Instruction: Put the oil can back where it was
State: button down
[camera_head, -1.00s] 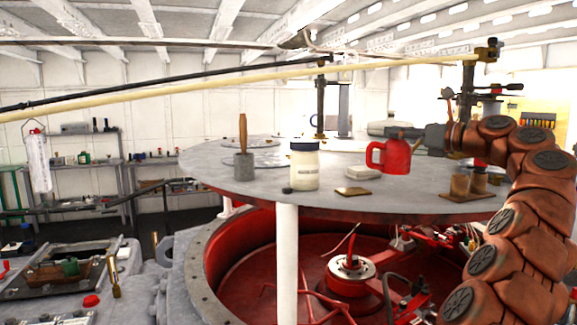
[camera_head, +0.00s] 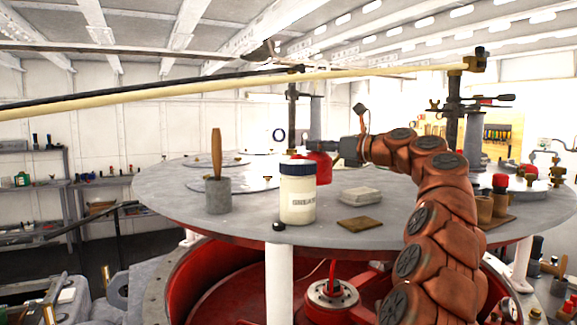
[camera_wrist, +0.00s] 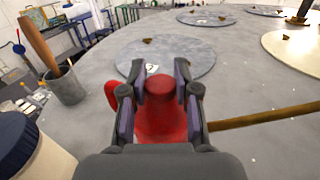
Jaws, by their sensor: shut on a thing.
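In the wrist view my gripper (camera_wrist: 158,92) has a finger on either side of the red can (camera_wrist: 160,122), whose handle sticks out to the left. I cannot tell whether the can touches the table top. A grey round disc (camera_wrist: 190,58) with a small numbered tag lies on the table just beyond the can.
A wooden rod (camera_wrist: 262,117) lies right of the can.

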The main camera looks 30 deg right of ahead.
aim_at(323, 163)
jog(key=shift+w+a+f, duration=0.7)
jog(key=shift+w+a, duration=0.1)
jog(key=shift+w, duration=0.3)
jog(key=shift+w+a+f, duration=0.7)
jog(key=shift+w+a, duration=0.15)
jog(key=shift+w, duration=0.2)
jog(key=shift+w+a+f, duration=0.7)
jog(key=shift+w+a, duration=0.1)
jog(key=shift+w, duration=0.3)
jog(key=c, duration=0.8)
grip_release()
jog(key=shift+c, duration=0.2)
jog(key=b+v, duration=0.2)
jog(key=v, duration=1)
jog(key=shift+r, duration=0.1)
